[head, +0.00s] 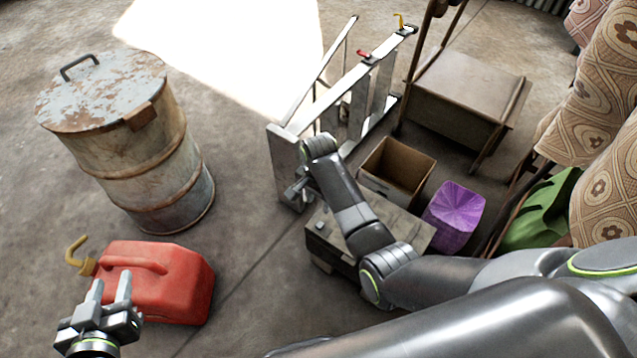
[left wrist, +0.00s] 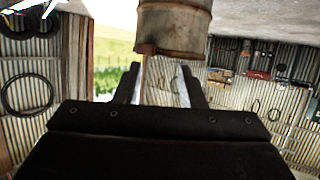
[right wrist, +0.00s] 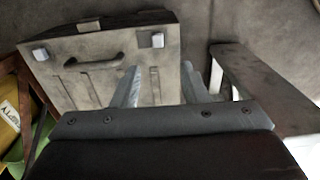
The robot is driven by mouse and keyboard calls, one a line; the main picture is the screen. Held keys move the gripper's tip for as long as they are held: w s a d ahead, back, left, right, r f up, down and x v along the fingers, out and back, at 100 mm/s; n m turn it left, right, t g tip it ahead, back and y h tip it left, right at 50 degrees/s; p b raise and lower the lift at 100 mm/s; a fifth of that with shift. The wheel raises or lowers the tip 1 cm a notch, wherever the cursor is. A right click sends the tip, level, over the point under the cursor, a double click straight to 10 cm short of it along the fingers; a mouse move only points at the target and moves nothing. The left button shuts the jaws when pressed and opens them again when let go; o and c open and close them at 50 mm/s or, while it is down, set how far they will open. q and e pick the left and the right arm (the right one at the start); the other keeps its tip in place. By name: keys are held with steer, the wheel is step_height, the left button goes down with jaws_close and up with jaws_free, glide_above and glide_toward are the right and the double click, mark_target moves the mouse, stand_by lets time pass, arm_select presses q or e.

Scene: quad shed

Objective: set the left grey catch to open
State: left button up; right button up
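A worn grey-beige case (head: 332,241) lies on the floor below my right arm, partly covered by it. The right wrist view shows the case (right wrist: 112,75) with a dark handle (right wrist: 86,62) between two pale grey catches, one on the left (right wrist: 40,54) and one on the right (right wrist: 158,41). Their settings are too small to tell. In the head view one small catch (head: 320,225) shows. My right gripper (head: 296,188) is open and empty just off the case; its fingers (right wrist: 172,86) are apart. My left gripper (head: 109,290) is open and empty near the red can.
A red fuel can (head: 170,285) and rusty drum (head: 150,150) stand at left. A metal frame (head: 288,150) stands beside my right gripper. A cardboard box (head: 400,165), a purple pouf (head: 456,210) and a patterned cloth (head: 600,130) are at right. The central floor is clear.

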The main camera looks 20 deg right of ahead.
arm_select(q)
steer(key=s+d+f+g+h+p, duration=0.2)
steer(key=s+d+f+g, duration=0.1)
steer(key=s+f+g, duration=0.6)
steer(key=shift+s+f, duration=0.6)
steer(key=shift+s, duration=1)
arm_select(e)
step_height(320, 180, up, 6)
steer(key=shift+r, duration=0.15)
arm_select(q)
steer(key=shift+d, duration=0.1)
